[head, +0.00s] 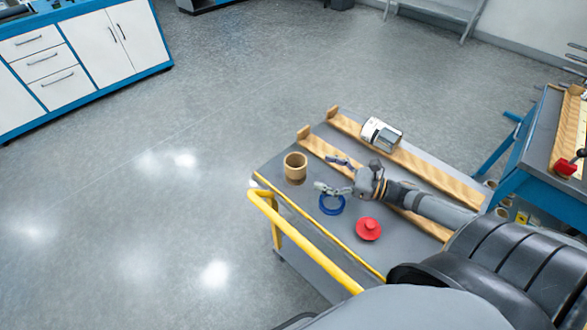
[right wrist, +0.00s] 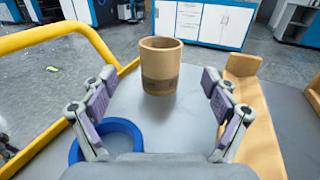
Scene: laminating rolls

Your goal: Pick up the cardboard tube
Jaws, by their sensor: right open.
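The cardboard tube (head: 295,167) is a short brown cylinder with an open top. It stands upright near the far left corner of the cart top (head: 282,187). My right gripper (head: 325,174) is open and empty, apart from the tube, with its fingers pointing toward it. In the right wrist view the tube (right wrist: 160,66) stands ahead, centred between the two spread fingers of the gripper (right wrist: 158,88). A dark band runs around its lower part. My left gripper is not in view.
A blue ring (head: 332,204) lies below my right gripper. A red knobbed piece (head: 368,228) sits nearer. A yellow handrail (head: 305,242) edges the left side.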

